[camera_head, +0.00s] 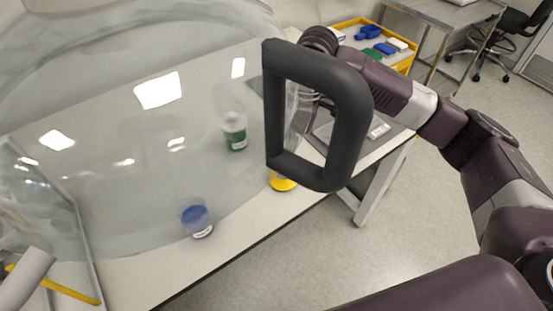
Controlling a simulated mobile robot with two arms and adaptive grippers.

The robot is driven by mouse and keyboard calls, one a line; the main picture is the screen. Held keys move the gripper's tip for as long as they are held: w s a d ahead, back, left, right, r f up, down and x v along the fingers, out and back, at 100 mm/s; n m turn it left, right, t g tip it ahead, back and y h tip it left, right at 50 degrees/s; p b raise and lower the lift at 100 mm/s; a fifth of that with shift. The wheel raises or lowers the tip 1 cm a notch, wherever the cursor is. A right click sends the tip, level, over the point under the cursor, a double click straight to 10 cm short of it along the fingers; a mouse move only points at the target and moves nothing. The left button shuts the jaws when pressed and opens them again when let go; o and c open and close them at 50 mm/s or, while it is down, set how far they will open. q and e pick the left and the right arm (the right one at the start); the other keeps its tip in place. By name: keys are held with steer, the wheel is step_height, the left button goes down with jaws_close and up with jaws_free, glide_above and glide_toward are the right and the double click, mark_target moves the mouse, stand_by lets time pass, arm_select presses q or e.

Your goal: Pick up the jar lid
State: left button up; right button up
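A small jar with a blue lid (194,214) and a white label stands on the white bench behind a clear curved cover. The blue lid appears to be on the jar. My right arm comes in from the right and ends at the upper middle. My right gripper (299,108) is mostly hidden behind a thick dark frame, so its fingers cannot be made out. It is above and to the right of the jar, well apart from it. My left gripper is not in view.
The dark rounded frame (345,95) stands close to the camera. A green-labelled bottle (235,135) and a yellow round item (283,183) are on the white bench (140,276). The clear cover (110,100) spans the left. A yellow tray (352,24) stands behind.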

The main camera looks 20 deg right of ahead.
mark_target(282, 185)
steer(key=shift+s+a+f, duration=0.1)
steer(key=shift+s+f, duration=0.45)
steer(key=shift+f, duration=0.15)
steer(key=shift+s+f, duration=0.1)
steer(key=shift+f, duration=0.3)
steer(key=f, duration=0.3)
steer(key=f+p, duration=0.1)
steer(key=shift+w+a+f, duration=0.25)
steer(key=shift+w+f, duration=0.1)
steer(key=shift+f, duration=0.05)
steer(key=c, duration=1)
